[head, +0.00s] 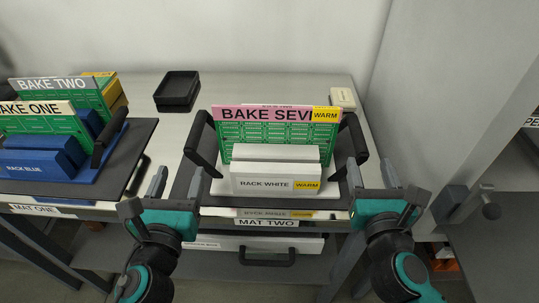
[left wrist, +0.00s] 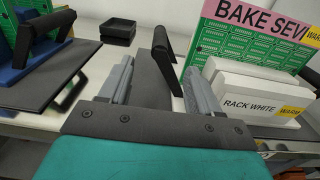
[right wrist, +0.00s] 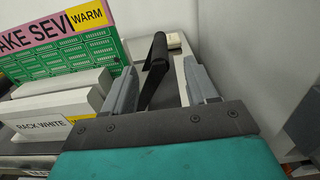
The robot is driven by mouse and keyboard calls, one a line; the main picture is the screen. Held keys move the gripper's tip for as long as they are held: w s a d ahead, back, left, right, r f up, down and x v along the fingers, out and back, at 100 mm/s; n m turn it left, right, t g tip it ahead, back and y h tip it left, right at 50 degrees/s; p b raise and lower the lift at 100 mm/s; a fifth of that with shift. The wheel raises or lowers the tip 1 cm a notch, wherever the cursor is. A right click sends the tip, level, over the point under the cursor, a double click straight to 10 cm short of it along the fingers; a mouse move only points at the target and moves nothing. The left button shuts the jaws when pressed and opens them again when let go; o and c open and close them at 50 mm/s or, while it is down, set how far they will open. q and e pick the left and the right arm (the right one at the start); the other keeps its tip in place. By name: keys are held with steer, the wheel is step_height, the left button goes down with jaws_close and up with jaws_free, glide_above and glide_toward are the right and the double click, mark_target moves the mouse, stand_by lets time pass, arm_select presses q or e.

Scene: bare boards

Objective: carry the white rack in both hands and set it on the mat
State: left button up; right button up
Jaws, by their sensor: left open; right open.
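The white rack (head: 263,184), labelled RACK WHITE and WARM, holds green boards (head: 240,140) under a pink BAKE SEVEN sign. It stands upright on a dark mat (head: 184,185) above the MAT TWO label (head: 268,222). Its black left handle (left wrist: 164,60) shows between the fingers in the left wrist view. Its right handle (right wrist: 154,68) shows between the fingers in the right wrist view. My left gripper (head: 178,183) is open near the rack's left side. My right gripper (head: 372,176) is open near its right side. I cannot tell whether either gripper surrounds its handle.
A blue rack (head: 40,168) with green boards stands on a dark mat (head: 138,138) labelled MAT ONE at the left. A black tray (head: 177,90) and a small cream block (head: 342,97) lie at the back. A wall and a grey cabinet close off the right side.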

steer(key=shift+s, duration=1.35)
